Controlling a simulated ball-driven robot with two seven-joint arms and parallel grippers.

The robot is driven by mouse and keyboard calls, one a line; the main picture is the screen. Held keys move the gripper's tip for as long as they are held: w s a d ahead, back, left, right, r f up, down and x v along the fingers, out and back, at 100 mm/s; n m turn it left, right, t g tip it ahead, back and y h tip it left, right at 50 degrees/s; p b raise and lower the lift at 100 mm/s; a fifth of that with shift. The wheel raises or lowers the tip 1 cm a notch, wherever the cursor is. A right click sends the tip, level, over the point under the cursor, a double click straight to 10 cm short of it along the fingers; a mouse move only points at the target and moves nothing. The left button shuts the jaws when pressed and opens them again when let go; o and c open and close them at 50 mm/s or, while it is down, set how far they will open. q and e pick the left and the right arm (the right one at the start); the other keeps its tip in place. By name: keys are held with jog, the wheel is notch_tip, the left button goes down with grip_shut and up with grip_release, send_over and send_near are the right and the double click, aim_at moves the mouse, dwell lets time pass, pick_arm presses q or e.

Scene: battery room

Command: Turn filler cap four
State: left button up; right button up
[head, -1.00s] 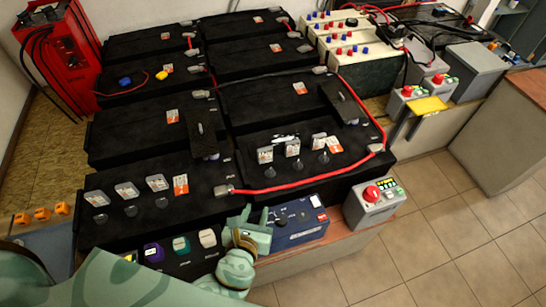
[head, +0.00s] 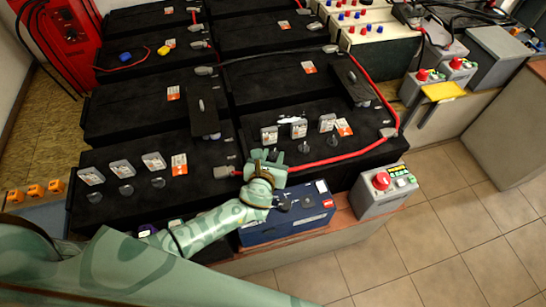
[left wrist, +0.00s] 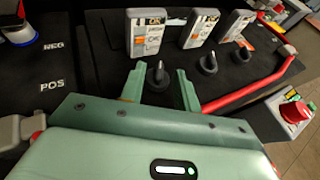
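My left gripper (head: 266,157) reaches over the front edge of the front right black battery (head: 228,88). In the left wrist view its fingers (left wrist: 160,88) are open, with a dark filler cap (left wrist: 158,76) standing between them and a gap on each side. This cap is the leftmost of three on that battery. The middle cap (left wrist: 208,62) and the right cap (left wrist: 243,52) stand to its right, each with a grey tag behind. The front left battery (head: 105,220) carries three more caps, such as one (head: 127,190) in its middle. My right gripper is out of view.
A red cable (head: 345,158) runs along the battery's front and right edge. A blue box (head: 300,222) and a grey control box with a red button (head: 381,181) stand in front. The tiled floor at the right is clear.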

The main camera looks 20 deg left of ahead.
pick_arm(q)
jog(key=shift+w, duration=0.15)
grip_shut()
